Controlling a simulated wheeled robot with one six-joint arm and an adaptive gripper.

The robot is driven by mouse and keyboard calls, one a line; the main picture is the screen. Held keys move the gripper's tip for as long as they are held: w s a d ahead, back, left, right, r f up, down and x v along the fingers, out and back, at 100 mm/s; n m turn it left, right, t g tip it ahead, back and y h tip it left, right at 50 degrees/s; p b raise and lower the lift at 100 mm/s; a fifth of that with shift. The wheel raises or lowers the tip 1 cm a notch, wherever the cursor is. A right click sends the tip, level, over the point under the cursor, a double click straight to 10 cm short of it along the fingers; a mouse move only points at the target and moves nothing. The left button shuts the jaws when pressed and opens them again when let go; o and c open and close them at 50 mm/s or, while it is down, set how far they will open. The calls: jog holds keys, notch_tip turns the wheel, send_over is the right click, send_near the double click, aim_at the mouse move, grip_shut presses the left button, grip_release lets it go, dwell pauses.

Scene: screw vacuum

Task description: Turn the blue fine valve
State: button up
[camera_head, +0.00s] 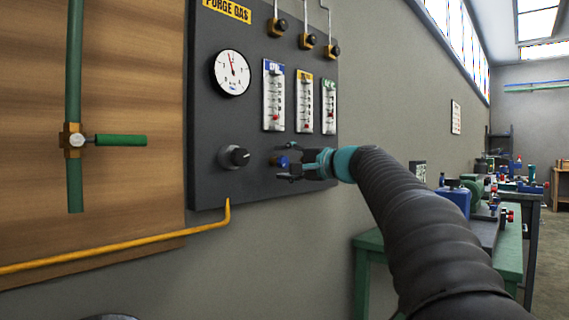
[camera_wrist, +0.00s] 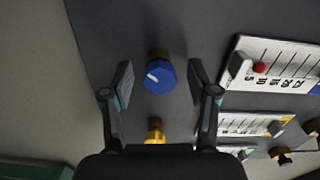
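The blue fine valve (camera_wrist: 160,77) is a small blue faceted knob with a white mark, on a brass stem, set on the dark panel (camera_head: 210,130). In the head view the blue valve (camera_head: 281,161) shows small at the panel's lower part, right of a black knob (camera_head: 236,157). My gripper (camera_head: 283,162) is in front of the panel at the valve. In the wrist view my gripper (camera_wrist: 160,82) is open, with one finger on each side of the blue knob. Gaps show between both fingers and the knob.
A brass fitting (camera_wrist: 155,130) sits close below the blue knob in the wrist view. Three flowmeters (camera_head: 304,101) and a round gauge (camera_head: 231,73) are above on the panel. A yellow pipe (camera_head: 120,256) runs below it. A green workbench (camera_head: 370,243) stands behind my arm.

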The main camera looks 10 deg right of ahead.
jog(key=shift+d, duration=0.1)
jog(key=v, duration=1.2)
